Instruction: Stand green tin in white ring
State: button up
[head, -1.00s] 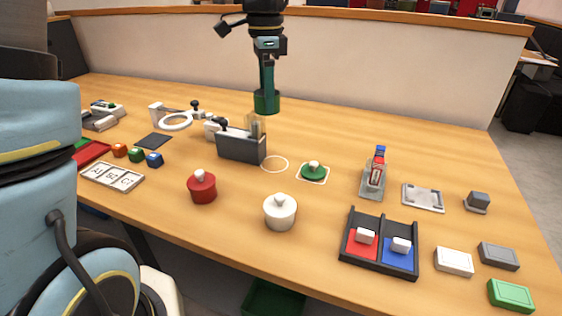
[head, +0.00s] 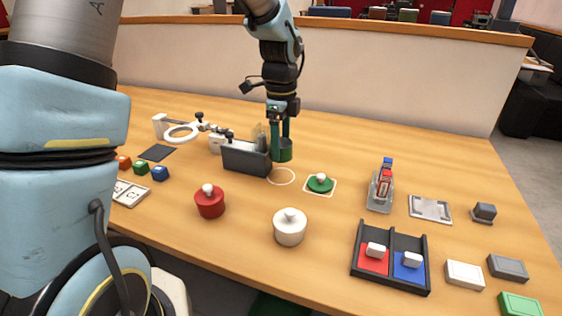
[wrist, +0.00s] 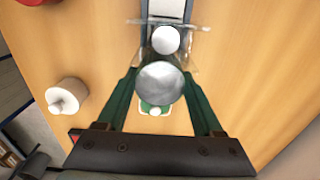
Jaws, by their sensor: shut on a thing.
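The green tin (head: 282,153) is upright between the fingers of my gripper (head: 281,146), which is shut on it. In the wrist view the tin's round grey top (wrist: 160,83) shows between the two green fingers. The white ring (head: 281,177) is a thin outline on the table, in front of and below the tin in the head view. The tin appears held above the table, just short of being over the ring; the exact height is hard to tell. The ring cannot be made out in the wrist view.
A dark box-like holder (head: 246,159) with a clear guard stands close left of the tin. A green knobbed lid (head: 320,183) lies on a white-edged square right of the ring. A red tin (head: 209,202) and a white tin (head: 290,228) stand in front.

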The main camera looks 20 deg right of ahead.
aim_at(281, 176)
jog(key=shift+f+p, duration=0.35)
jog(key=shift+f, duration=2.55)
jog(key=shift+f, duration=0.1)
jog(key=o, duration=1.5)
jog(key=shift+c, duration=0.2)
notch_tip(281, 176, up, 12)
jog(key=shift+r+b, duration=0.1)
jog(key=shift+b, duration=0.7)
